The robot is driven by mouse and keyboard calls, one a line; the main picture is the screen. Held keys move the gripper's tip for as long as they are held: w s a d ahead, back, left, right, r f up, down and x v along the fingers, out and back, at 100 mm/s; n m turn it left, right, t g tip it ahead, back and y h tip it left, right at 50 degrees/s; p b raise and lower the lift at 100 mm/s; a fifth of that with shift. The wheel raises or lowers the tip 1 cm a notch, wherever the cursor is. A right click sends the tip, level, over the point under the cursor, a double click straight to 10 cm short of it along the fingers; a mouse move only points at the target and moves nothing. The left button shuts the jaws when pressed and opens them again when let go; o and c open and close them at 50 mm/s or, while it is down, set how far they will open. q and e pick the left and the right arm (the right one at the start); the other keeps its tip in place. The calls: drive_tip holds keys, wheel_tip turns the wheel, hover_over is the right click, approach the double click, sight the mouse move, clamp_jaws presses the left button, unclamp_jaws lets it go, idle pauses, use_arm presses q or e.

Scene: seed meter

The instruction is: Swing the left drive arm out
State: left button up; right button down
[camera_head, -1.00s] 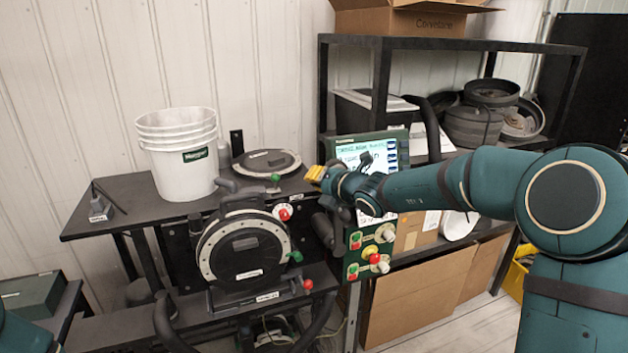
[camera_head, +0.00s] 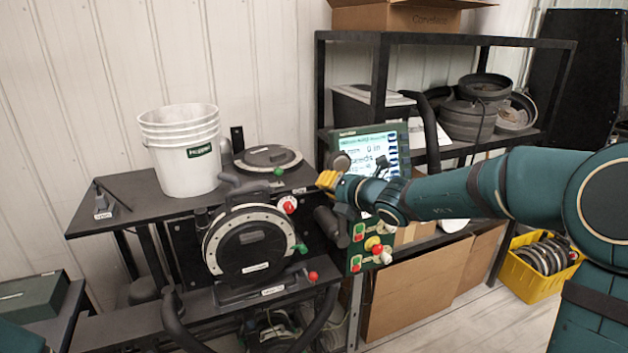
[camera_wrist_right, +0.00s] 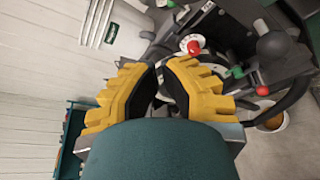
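The seed meter (camera_head: 248,250) stands on the dark bench, a round black disc with a pale ring. A red knob (camera_head: 289,204) is at its upper right and a green knob (camera_head: 302,248) at its right. A dark grey cylinder (camera_head: 326,222) sits right of it. I cannot tell which part is the left drive arm. My right gripper (camera_head: 321,181) is above and right of the meter, apart from it. In the right wrist view its yellow fingertips (camera_wrist_right: 159,68) almost meet with nothing held; the red knob (camera_wrist_right: 193,46) shows beyond them. My left gripper is out of view.
A white bucket stack (camera_head: 183,155) stands on the bench behind the meter. A lit screen (camera_head: 372,155) and a button panel (camera_head: 368,245) are close by my right gripper. A black shelf (camera_head: 440,41) fills the back right. A yellow crate (camera_head: 535,285) is on the floor.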

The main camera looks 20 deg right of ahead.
drive_tip(key=v, duration=0.3)
drive_tip(key=shift+s+a+f, duration=0.1)
drive_tip(key=shift+f, duration=0.15)
